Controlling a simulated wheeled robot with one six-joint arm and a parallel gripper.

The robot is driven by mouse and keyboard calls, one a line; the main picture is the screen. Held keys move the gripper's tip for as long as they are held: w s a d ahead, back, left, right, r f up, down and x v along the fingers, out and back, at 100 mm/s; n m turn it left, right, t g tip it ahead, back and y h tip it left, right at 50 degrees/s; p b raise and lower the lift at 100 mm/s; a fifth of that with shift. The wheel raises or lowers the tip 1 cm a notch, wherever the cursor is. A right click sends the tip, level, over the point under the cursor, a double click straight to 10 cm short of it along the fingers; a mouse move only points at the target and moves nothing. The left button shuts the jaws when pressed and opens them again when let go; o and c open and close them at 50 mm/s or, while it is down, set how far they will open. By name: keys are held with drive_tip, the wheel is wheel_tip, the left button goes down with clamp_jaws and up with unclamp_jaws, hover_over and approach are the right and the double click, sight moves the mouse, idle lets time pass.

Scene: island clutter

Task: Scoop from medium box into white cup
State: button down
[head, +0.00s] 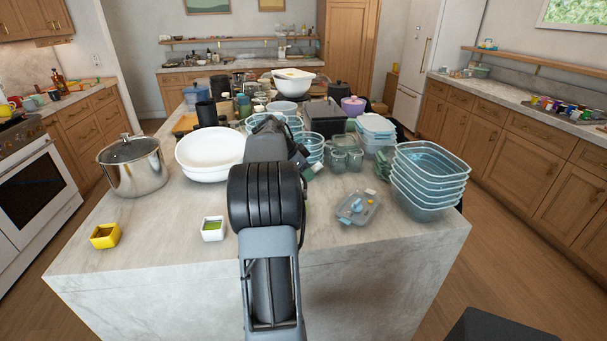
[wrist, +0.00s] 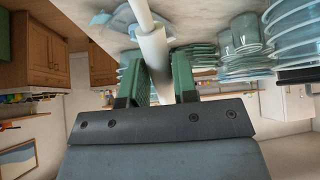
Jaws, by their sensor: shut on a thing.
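My gripper (wrist: 157,76) has two green fingers, shut on a pale grey-white rod (wrist: 153,46) like a scoop handle. The rod's far end runs out of the wrist view, so I see no scoop bowl. In the head view my arm hides most of the gripper and what it holds. A small square white cup (head: 213,229) with something green inside stands near the counter's front, left of my arm. A small yellow square container (head: 105,236) with dark contents stands further left. I cannot tell which container is the medium box.
The marble island (head: 160,255) is clear at its front left. A steel pot (head: 133,166) and stacked white bowls (head: 208,154) stand behind. Stacked clear boxes (head: 428,180), a lidded container (head: 358,207) and jars (head: 347,158) are on the right. The back is crowded.

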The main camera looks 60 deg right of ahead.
drive_tip(key=t+y+p, duration=0.1)
drive_tip(key=f+y+p, duration=0.1)
drive_tip(key=p, duration=0.1)
drive_tip(key=shift+s+d+f+t, duration=0.2)
drive_tip(key=shift+t, duration=0.2)
drive_tip(key=f+t+y+p, duration=0.2)
drive_tip(key=p, duration=0.1)
drive_tip(key=shift+s+d+p, duration=0.2)
drive_tip(key=shift+p, duration=0.1)
drive_tip(key=shift+f+t+y+p, duration=0.4)
drive_tip(key=shift+f+y+p, duration=0.1)
drive_tip(key=shift+f+y, duration=0.1)
drive_tip(key=shift+r, duration=0.15)
drive_tip(key=shift+r+p, duration=1.6)
drive_tip(key=shift+r, duration=0.3)
idle(0.5)
